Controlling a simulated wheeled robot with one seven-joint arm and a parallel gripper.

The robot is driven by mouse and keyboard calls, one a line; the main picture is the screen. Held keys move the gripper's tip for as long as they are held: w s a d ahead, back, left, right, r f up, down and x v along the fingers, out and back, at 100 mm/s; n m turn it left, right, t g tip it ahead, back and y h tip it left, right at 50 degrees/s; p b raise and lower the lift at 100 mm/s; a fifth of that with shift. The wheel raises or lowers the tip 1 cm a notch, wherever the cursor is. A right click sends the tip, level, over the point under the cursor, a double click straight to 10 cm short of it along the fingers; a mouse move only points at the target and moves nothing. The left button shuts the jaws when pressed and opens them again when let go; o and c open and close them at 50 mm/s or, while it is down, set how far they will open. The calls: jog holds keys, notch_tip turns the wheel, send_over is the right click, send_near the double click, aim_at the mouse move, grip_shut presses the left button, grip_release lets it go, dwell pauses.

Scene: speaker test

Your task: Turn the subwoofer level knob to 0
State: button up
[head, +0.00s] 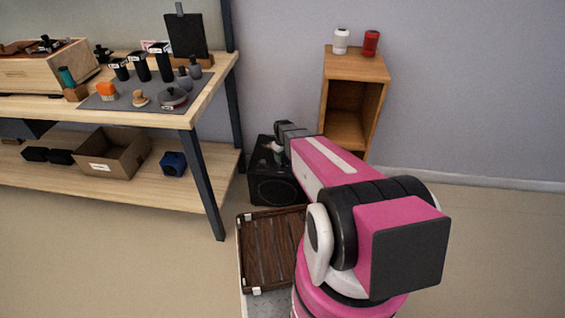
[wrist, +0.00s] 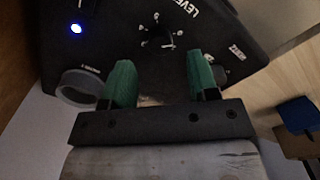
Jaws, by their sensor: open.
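The subwoofer (head: 272,189) is a black box on the floor between the workbench and the wooden cabinet. In the wrist view, its dark panel (wrist: 115,28) fills the upper part, with white "LEVEL" lettering and a lit blue light (wrist: 76,28). A dark knob (wrist: 157,40) with white marks around it sits just beyond my fingertips; its setting is too small to read. In the head view my arm partly hides the subwoofer.
A grey ring (wrist: 80,86) is left of my fingers, close to the left one. The workbench (head: 215,88) with several items stands left. The wooden cabinet (head: 357,65) bears a white and a red item. A brown slatted tray (head: 268,250) is in front of the subwoofer.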

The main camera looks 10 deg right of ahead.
aim_at(283, 163)
notch_tip(283, 163, up, 6)
dwell(0.6)
jog(key=s+r+m, duration=0.2)
jog(key=s+r, duration=0.5)
jog(key=s, duration=0.3)
jog(key=s+r+m, duration=0.3)
jog(key=s+r, duration=0.4)
jog(key=s, duration=0.4)
jog(key=shift+s+m, duration=0.15)
jog(key=shift+m, duration=0.15)
